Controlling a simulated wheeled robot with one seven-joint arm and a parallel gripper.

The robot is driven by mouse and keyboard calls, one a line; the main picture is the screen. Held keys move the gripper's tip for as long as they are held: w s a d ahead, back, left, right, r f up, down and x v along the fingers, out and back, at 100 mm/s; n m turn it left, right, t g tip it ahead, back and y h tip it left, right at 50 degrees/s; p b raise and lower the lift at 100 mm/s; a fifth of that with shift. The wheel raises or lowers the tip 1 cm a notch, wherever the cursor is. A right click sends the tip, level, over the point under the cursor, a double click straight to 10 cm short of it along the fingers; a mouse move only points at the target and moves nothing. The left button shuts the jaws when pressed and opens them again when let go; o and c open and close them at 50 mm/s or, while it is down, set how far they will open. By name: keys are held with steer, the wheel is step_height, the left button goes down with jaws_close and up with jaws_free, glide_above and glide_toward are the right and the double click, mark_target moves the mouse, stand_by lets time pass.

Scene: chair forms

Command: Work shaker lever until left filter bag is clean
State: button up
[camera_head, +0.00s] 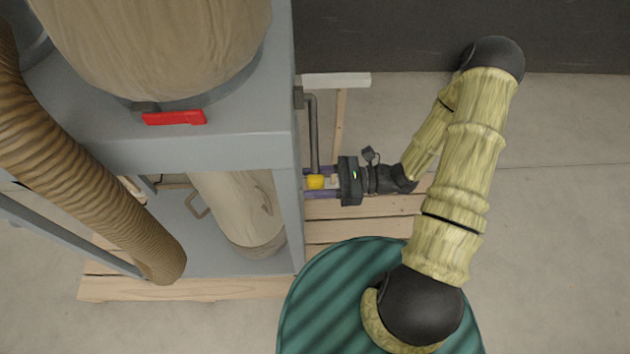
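The shaker lever (314,130) is a grey bent rod on the right side of the grey dust collector frame, with a yellow grip (315,182) at its lower end. My gripper (318,183) reaches in from the right. Its purple fingers lie on both sides of the yellow grip, with no clear gap visible between them and it. A large beige filter bag (150,40) bulges above the frame, cut off by the top edge of the view. Only one upper bag shows clearly, and its cleanliness cannot be judged.
A beige lower bag (235,205) hangs under the frame (220,150). A ribbed brown hose (90,165) runs down at the left. A red latch (174,117) sits on the frame front. The machine stands on a wooden pallet (200,287). Open concrete floor (560,220) lies to the right.

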steer(key=w+f, duration=0.1)
steer(key=w+f+b, duration=0.1)
steer(key=w, duration=0.1)
steer(key=w+f+b, duration=0.1)
steer(key=shift+w, duration=0.35)
steer(key=w, duration=0.1)
steer(key=w+f+b, duration=0.1)
steer(key=w, duration=0.1)
steer(key=shift+w+f, duration=0.15)
steer(key=shift+w, duration=0.15)
stand_by(0.9)
